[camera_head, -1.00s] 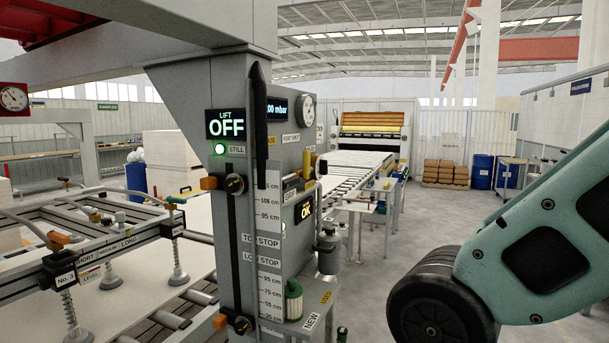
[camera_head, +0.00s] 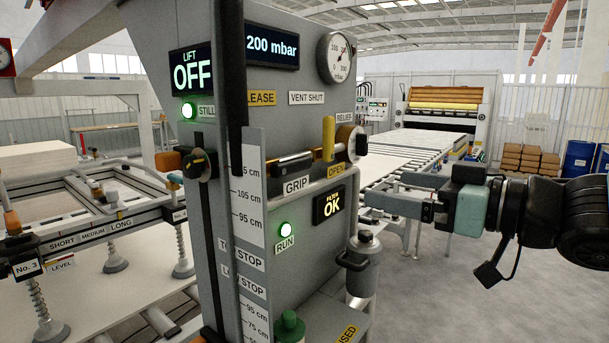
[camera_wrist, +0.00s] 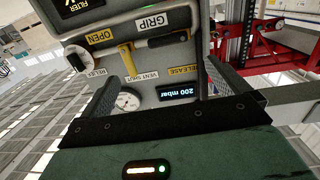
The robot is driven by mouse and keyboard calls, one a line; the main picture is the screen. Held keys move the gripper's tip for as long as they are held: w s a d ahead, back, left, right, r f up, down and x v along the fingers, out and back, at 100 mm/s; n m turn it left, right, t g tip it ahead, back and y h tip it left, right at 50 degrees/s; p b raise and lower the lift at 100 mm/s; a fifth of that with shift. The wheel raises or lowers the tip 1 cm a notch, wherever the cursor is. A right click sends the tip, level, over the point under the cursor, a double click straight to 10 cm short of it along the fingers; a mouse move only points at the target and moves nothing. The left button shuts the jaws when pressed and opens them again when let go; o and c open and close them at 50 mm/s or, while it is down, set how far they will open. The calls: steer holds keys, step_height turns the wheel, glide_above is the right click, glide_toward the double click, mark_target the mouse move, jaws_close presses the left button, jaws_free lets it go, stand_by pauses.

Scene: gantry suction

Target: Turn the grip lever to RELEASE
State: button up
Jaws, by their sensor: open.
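The grip lever (camera_head: 292,165) is a black handle with a bright metal end. It lies roughly level on the grey column panel, above the GRIP label (camera_head: 297,186) and below the partly hidden RELEASE label (camera_head: 262,97). In the wrist view, which is upside down, the lever (camera_wrist: 168,42) lies between the GRIP and RELEASE (camera_wrist: 182,70) labels. My gripper (camera_head: 370,208) is open and empty, right of the panel and pointing left, apart from the lever. In the wrist view its two fingers stand wide apart (camera_wrist: 160,72).
An upright yellow handle (camera_head: 328,138) stands close right of the lever, by the OPEN label. A grey canister (camera_head: 361,262) sits below. A black vertical bar (camera_head: 228,75) hides part of the panel. A roller conveyor (camera_head: 400,180) runs behind. Open floor lies at right.

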steer(key=p, duration=1.1)
glide_toward(297, 166)
steer(key=shift+y, duration=0.4)
steer(key=x, duration=0.8)
steer(key=shift+w+a+f, duration=0.15)
steer(key=shift+w+f, duration=0.1)
steer(key=shift+w, duration=0.2)
steer(key=c, duration=1.1)
steer(key=shift+n+b, duration=0.3)
steer(key=shift+b, duration=0.2)
steer(key=shift+c, duration=0.2)
